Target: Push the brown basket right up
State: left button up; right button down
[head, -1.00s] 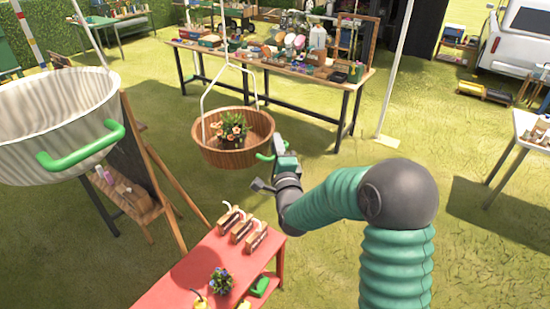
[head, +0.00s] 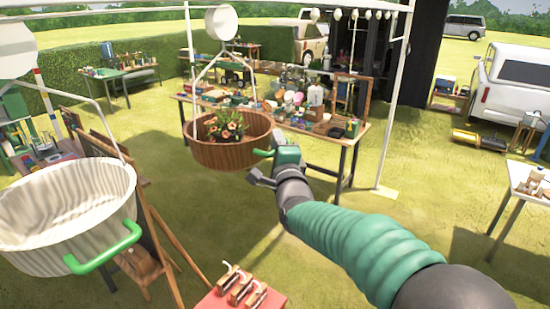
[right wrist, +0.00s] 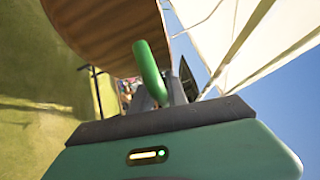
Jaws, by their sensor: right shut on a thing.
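The brown basket (head: 232,156) is a round wooden tub hanging from a white frame in the middle of the head view, with flowers (head: 222,127) inside. A green handle (head: 264,153) sticks out from its right side. My right gripper (head: 270,154) is at that handle and shut on it. In the right wrist view the green handle (right wrist: 150,70) runs down to the gripper, with the brown basket (right wrist: 110,30) above left. The white basket (head: 70,215) with its own green handle (head: 104,253) hangs lower at the left. My left gripper is not in view.
A long table (head: 345,135) full of goods stands behind the brown basket. A red table (head: 240,298) is at the bottom, and a wooden easel (head: 150,225) stands left of it. A white pole (head: 393,100) rises at right. Grass between the tables is open.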

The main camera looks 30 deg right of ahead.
jog(key=shift+s+d+r, duration=0.1)
jog(key=shift+d+r, duration=0.05)
jog(key=shift+r, duration=1.4)
jog(key=c, duration=1.5)
grip_release()
jog(key=shift+o, duration=0.2)
jog(key=shift+d+f, duration=0.1)
jog(key=shift+f, duration=0.1)
jog(key=shift+f, duration=0.15)
